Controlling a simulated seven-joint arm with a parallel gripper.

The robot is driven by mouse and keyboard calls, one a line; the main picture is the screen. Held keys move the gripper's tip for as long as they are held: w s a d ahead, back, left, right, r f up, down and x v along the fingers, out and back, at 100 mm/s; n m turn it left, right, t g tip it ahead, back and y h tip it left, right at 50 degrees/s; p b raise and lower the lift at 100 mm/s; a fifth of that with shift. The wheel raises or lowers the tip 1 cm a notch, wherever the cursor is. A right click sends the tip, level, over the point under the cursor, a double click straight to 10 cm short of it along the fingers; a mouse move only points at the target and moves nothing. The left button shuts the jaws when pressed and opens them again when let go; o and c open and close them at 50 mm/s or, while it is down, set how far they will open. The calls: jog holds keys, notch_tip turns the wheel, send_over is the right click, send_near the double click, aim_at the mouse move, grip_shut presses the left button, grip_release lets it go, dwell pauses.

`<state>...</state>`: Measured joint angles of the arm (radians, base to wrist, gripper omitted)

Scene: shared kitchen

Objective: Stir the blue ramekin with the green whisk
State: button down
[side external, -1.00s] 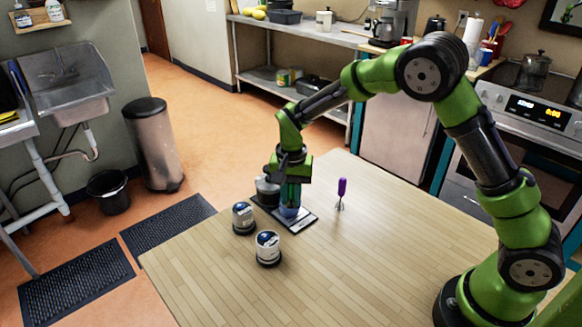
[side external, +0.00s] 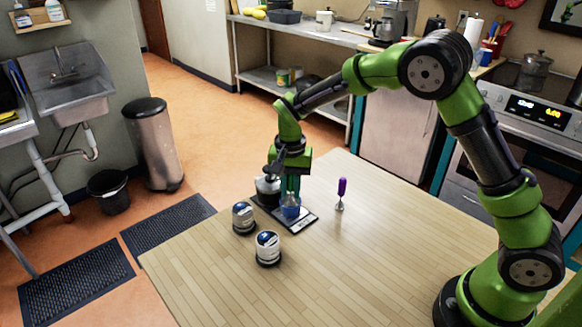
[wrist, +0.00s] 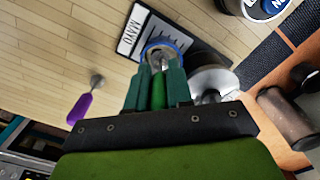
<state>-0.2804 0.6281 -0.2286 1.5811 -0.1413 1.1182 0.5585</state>
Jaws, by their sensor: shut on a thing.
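My gripper (side external: 291,190) points down above the blue ramekin (side external: 290,208). In the wrist view, my gripper (wrist: 158,75) is shut on the green whisk (wrist: 158,92), whose handle shows between the fingers. The whisk's wire head points into the blue ramekin's opening; its blue rim (wrist: 178,44) shows around the head. I cannot tell whether the head touches the bottom or the contents. The ramekin stands on a dark board with a white label reading MAYO (wrist: 131,31).
A dark pot with a light top (side external: 268,190) stands left of the ramekin, close to my gripper. Two labelled jars (side external: 243,217) (side external: 268,248) stand nearer the front. A purple-handled whisk (side external: 341,192) stands to the right. The table's right and front areas are clear.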

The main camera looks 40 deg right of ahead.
jog(key=shift+r, duration=2.4)
jog(key=shift+s+n, duration=0.15)
jog(key=shift+n, duration=0.35)
jog(key=s+d+r+n, duration=0.5)
jog(key=s+r+n, duration=0.2)
jog(key=s+n, duration=0.1)
jog(key=shift+s+d+r+n, duration=0.2)
jog(key=shift+s+r+n, duration=0.2)
jog(key=shift+s, duration=0.35)
